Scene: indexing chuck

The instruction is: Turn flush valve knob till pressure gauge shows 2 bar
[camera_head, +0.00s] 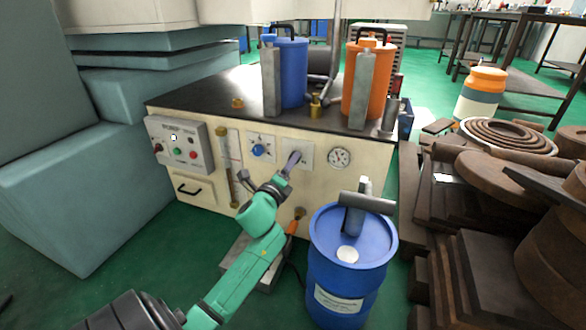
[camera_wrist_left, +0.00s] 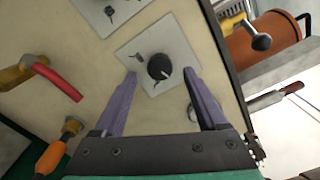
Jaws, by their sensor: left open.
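The cream machine front carries a square plate (camera_head: 305,150) with a dark round knob (camera_wrist_left: 159,66) that has a white pointer mark, seen in the left wrist view. My left gripper (camera_head: 293,158) is in front of this plate and hides the knob in the head view. In the left wrist view its purple fingers (camera_wrist_left: 159,75) are open, one on each side of the knob, with gaps showing; I cannot tell how deep they reach. The pressure gauge (camera_head: 339,158) is a white round dial right of the plate; its reading is too small to tell.
A blue knob (camera_head: 258,150) is on a plate to the left, beside a sight tube (camera_head: 229,160) and a control box (camera_head: 178,140). A blue drum (camera_head: 350,270) stands in front at right. Stacked brown discs and slabs (camera_head: 475,270) crowd the right side.

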